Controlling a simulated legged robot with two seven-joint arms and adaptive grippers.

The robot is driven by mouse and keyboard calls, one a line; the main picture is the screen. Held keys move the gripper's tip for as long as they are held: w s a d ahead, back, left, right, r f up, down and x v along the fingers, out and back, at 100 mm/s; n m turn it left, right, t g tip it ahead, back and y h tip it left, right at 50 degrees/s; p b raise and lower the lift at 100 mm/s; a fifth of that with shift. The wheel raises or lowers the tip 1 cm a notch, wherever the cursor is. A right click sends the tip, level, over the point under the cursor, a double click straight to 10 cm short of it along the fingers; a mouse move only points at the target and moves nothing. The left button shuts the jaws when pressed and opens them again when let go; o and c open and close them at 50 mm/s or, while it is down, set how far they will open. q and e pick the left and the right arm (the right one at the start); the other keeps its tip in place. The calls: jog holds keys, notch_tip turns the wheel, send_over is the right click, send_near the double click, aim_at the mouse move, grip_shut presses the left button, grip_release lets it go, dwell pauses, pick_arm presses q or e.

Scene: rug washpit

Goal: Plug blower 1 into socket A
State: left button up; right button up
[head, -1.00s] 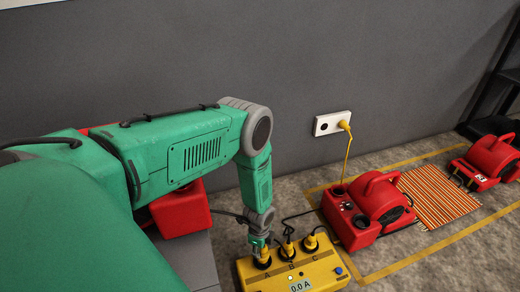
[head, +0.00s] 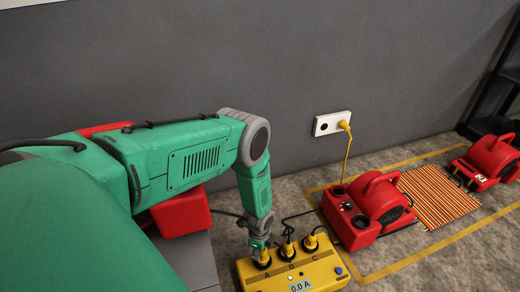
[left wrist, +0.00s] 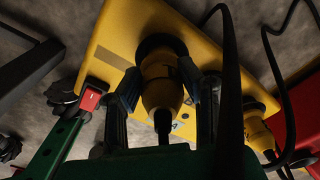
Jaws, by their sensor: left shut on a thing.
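The yellow power box (head: 318,277) sits on the floor, with sockets marked A, B and C and a display reading 0.0 A. My left gripper (head: 259,244) is shut on a yellow plug (left wrist: 160,88) at socket A. In the left wrist view the fingers are on both sides of the plug, and its front end meets the black round socket (left wrist: 162,46). I cannot tell whether it is fully seated. Yellow plugs also stand at socket B (head: 288,249) and socket C (head: 311,242). I cannot tell which red blower is number 1. My right gripper is out of view.
A red blower (head: 380,203) stands beside the box, and another (head: 487,162) is farther right, past a striped rug (head: 438,196). A red object (head: 181,213) is below my arm. Black cords run near the box.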

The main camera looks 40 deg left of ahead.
pick_arm(q)
jog(key=shift+f, duration=0.8)
jog(key=o, duration=1.3)
jog(key=shift+r, duration=0.1)
jog(key=shift+w+r, duration=0.1)
jog(key=shift+r, duration=0.25)
notch_tip(320, 180, up, 11)
jog(key=shift+a+f, duration=0.1)
